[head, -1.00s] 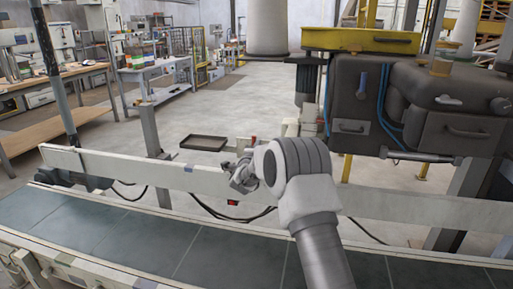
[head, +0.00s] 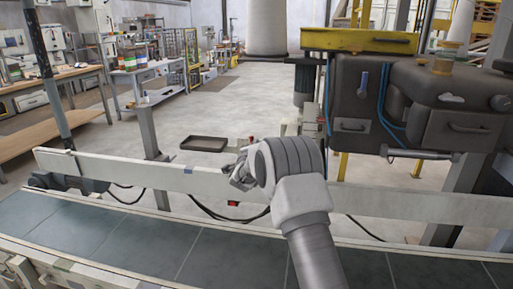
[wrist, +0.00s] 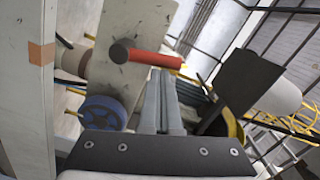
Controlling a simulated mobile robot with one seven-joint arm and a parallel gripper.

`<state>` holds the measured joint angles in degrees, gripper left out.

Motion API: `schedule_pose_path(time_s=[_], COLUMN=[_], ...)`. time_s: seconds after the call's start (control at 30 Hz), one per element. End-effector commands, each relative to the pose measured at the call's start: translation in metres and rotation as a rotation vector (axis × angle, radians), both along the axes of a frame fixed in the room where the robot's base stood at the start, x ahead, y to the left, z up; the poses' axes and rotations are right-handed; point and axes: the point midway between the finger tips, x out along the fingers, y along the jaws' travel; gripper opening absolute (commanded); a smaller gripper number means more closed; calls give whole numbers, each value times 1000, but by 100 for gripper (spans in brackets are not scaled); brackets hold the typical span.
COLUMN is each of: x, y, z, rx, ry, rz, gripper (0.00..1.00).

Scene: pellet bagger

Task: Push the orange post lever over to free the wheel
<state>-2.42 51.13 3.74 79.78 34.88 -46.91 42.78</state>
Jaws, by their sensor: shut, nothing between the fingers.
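The orange post lever (wrist: 152,58) shows in the wrist view as a short red-orange cylinder with a dark round end, lying slantwise across the picture. A blue wheel (wrist: 103,112) is below and left of it, beside a pale plate. My gripper (wrist: 161,75) is shut and empty. Its fingertips overlap the lower edge of the lever in the wrist view; I cannot tell whether they touch it. In the head view my gripper (head: 240,172) is beyond the conveyor's far rail, and the wheel is hidden or too small to make out.
The conveyor belt (head: 140,245) runs across the front, with a pale rail (head: 110,170) along its far side. A dark machine with blue hoses (head: 415,105) stands at the right. A dark tray (head: 204,144) lies on the floor, with open floor beyond.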

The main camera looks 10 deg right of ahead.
Motion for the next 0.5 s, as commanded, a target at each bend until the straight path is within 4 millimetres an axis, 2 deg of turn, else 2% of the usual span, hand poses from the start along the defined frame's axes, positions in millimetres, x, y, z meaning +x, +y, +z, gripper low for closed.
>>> schedule_pose_path(time_s=[0.5], x=[10], y=[24], z=[-2], rx=[-450], ry=[188], rz=[4], gripper=[0])
